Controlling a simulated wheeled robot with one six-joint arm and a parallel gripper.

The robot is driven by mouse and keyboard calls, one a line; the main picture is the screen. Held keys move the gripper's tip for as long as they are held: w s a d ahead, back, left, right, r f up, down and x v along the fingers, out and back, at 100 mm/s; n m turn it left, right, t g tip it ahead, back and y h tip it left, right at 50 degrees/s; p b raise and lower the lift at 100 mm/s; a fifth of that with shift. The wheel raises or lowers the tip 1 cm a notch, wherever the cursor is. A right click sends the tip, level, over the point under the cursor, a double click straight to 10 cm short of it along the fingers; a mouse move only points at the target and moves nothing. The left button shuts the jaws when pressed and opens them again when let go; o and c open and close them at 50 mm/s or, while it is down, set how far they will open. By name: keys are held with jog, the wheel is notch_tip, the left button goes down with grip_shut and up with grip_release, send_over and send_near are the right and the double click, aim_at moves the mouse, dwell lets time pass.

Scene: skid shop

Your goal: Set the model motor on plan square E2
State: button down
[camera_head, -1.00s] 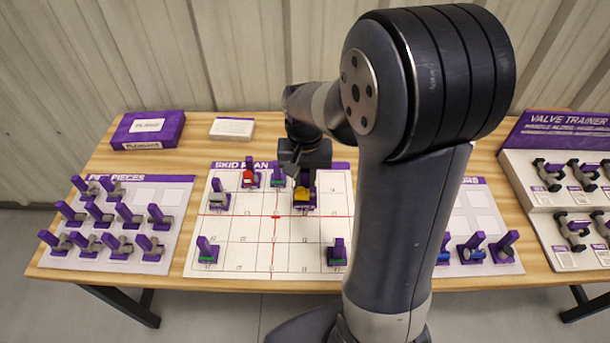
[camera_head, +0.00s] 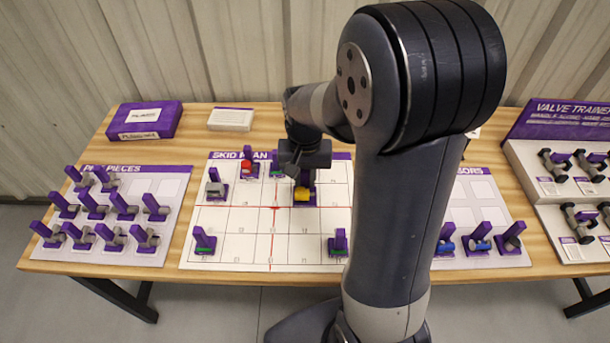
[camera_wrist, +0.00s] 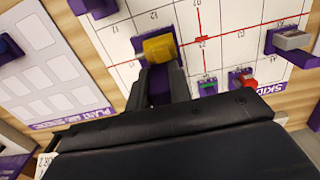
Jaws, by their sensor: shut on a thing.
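The model motor, a yellow cylinder on a purple base with an upright tab, shows in the head view (camera_head: 302,195) and the wrist view (camera_wrist: 158,47). My gripper (camera_head: 304,172) is above it, pointing down. In the wrist view its fingers (camera_wrist: 162,75) are shut on the motor's purple tab. The motor is over the skid plan (camera_head: 240,218), just right of the red vertical line and close to the red cross line. I cannot tell whether its base touches the plan. The square labels are too small to read surely, and the square under the motor is partly hidden.
On the plan, a grey piece (camera_head: 214,187), a red piece (camera_head: 248,167) and a green piece (camera_head: 275,168) stand at the back left. Green pieces (camera_head: 204,242) (camera_head: 338,244) stand at the front corners. A pieces board (camera_head: 110,220) lies left, a valve trainer (camera_head: 565,115) right.

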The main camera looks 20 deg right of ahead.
aim_at(305, 192)
jog(key=shift+f, duration=0.15)
jog(key=shift+f+b, duration=2.1)
jog(key=shift+f, duration=0.5)
jog(key=shift+f, duration=0.1)
jog(key=shift+f+b, duration=1.35)
jog(key=shift+f, duration=0.4)
jog(key=shift+f+b, duration=0.5)
jog(key=shift+f, duration=0.2)
jog(key=c, duration=1.2)
grip_release()
jog(key=shift+r, duration=0.25)
jog(key=shift+r+p, duration=0.4)
jog(key=shift+p, duration=0.15)
